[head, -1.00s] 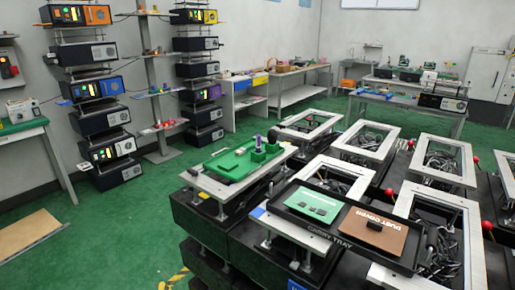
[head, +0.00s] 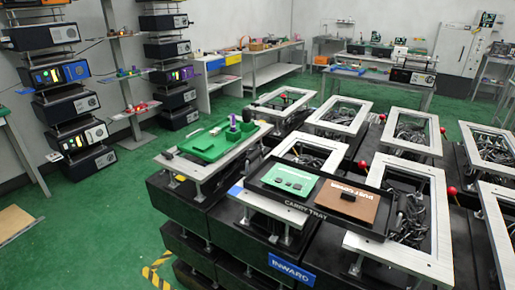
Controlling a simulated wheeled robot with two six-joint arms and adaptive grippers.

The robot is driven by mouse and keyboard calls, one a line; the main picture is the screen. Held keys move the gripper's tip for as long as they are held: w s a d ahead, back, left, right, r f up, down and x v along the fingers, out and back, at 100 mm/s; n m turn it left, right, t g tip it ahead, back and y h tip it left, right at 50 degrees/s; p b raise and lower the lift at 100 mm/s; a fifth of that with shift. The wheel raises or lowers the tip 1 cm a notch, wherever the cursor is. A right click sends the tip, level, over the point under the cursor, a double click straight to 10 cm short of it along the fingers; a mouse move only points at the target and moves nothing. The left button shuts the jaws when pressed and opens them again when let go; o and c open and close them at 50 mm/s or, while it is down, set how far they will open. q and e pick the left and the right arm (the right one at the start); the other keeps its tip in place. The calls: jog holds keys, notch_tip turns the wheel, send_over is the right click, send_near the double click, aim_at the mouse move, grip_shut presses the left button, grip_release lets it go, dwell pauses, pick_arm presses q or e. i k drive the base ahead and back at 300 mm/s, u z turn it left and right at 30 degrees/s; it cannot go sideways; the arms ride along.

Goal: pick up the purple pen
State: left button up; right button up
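A small purple upright object (head: 233,123) stands on the green tray (head: 205,149) in the head view. It may be the purple pen, but it is too small to be sure. The green tray lies on a pale plate on top of a black fixture, left of the middle. A few other small items stand on the tray beside the purple object. Neither of my grippers is in view.
A black carry tray (head: 293,206) holds a green board (head: 290,181) and a brown dust cover (head: 346,200). Fixtures with open metal frames (head: 408,137) crowd the right. Shelves of black boxes (head: 73,134) stand at left.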

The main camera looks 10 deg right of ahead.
aim_at(233, 124)
jog(key=u, duration=0.55)
jog(key=k, duration=1.3)
jog(key=u, duration=1.1)
jog(key=i, duration=2.8)
jog(key=z, duration=0.5)
jog(key=i, duration=0.9)
jog(key=z, duration=1.6)
jog(key=i, duration=0.8)
jog(key=z, duration=0.7)
